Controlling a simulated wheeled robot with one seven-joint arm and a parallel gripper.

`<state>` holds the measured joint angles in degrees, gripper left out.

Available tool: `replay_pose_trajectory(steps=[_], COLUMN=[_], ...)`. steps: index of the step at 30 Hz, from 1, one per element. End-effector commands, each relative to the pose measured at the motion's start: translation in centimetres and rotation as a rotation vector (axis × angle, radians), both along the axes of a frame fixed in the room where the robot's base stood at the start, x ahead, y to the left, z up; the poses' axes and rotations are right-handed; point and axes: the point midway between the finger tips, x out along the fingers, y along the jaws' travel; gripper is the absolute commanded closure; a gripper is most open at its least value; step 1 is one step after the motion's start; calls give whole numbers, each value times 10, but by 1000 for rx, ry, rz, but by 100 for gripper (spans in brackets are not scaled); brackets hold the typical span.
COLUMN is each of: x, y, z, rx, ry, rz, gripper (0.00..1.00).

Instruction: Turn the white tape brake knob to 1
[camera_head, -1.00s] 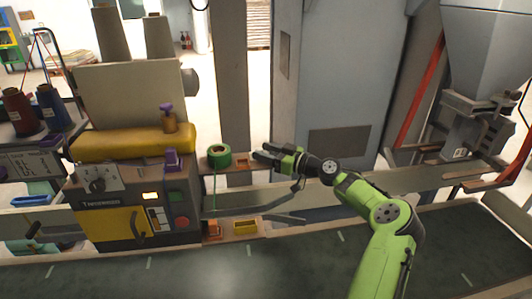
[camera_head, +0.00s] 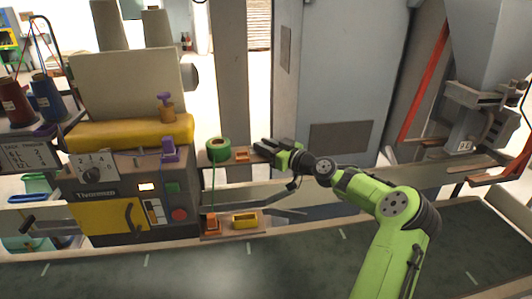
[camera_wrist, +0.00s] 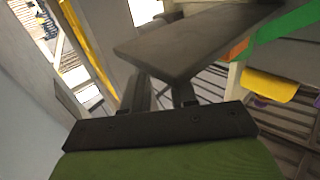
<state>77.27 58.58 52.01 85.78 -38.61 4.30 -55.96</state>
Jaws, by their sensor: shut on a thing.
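A numbered dial (camera_head: 93,172) with a dark knob sits on the pale panel at the upper left of the sack machine's front in the head view. I make out no clearly white knob. My gripper (camera_head: 262,148) is far right of the dial, just right of the green tape roll (camera_head: 218,149). In the wrist view my gripper is shut on a dark grey flat piece (camera_wrist: 195,40); I cannot tell what it is. The dial does not show in the wrist view.
A small orange block (camera_head: 241,155) lies between tape roll and gripper. A yellow box (camera_head: 245,221) and an orange item (camera_head: 211,223) stand below. The machine has a purple lever (camera_head: 169,149) and a red button (camera_head: 179,214). A dark belt (camera_head: 200,270) runs along the front.

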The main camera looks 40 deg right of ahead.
Motion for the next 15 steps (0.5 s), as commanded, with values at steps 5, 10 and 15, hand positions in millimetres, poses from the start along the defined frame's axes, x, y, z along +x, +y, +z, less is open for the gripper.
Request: replay_pose_trajectory(steps=[5,10,15], x=[-1,0,0], y=[7,11,15], z=[-5,-3,0], rx=[-9,-9,-7], ry=[-2,-3,-4], rz=[-152,-309,-452], gripper=[100,100,100])
